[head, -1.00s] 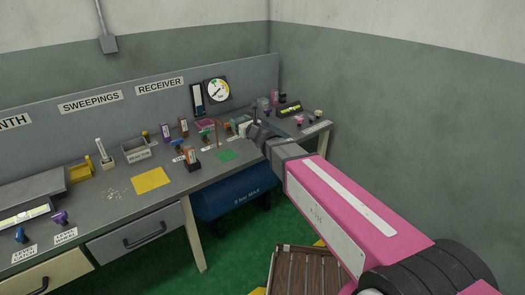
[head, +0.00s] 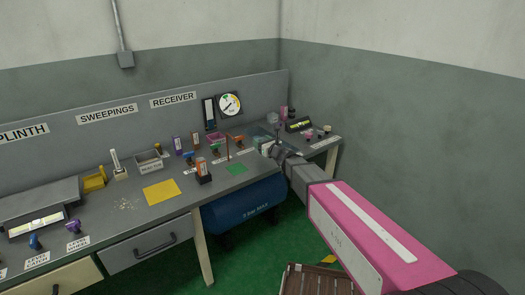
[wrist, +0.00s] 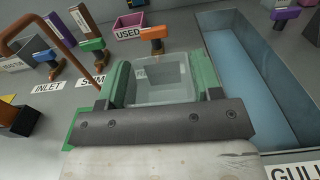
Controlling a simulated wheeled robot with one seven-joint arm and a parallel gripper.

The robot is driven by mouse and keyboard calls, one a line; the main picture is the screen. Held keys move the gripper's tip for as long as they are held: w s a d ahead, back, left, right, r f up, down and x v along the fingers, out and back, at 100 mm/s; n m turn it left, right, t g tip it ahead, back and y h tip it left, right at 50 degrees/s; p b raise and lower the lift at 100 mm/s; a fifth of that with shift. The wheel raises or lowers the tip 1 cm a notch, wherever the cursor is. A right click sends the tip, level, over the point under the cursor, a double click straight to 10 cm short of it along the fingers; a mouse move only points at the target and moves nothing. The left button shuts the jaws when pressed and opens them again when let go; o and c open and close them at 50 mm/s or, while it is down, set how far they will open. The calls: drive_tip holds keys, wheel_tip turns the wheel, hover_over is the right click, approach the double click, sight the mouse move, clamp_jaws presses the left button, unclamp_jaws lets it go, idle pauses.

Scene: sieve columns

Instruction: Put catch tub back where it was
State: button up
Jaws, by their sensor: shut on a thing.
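The catch tub (wrist: 158,82) is a clear, see-through box between the two green finger pads of my gripper (wrist: 160,88) in the wrist view. My gripper is shut on it. In the head view my gripper (head: 272,149) is over the right part of the bench, right of and behind the green square (head: 237,169). The tub is too small and hidden there to make out clearly. I cannot tell whether its base touches the bench.
A long blue-floored trough (wrist: 250,85) with a partly hidden "GULL" label lies right of the tub. A pink "USED" bin (wrist: 129,27), several coloured-handled valves and a copper pipe (wrist: 75,50) stand beyond and left. A yellow square (head: 161,192) lies on the open bench further left.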

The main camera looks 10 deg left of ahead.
drive_tip(key=shift+w+d+f, duration=0.1)
drive_tip(key=shift+f, duration=1)
drive_tip(key=shift+w+f, duration=0.1)
drive_tip(key=shift+f, duration=0.95)
drive_tip(key=shift+f, duration=0.1)
drive_tip(key=o, duration=0.9)
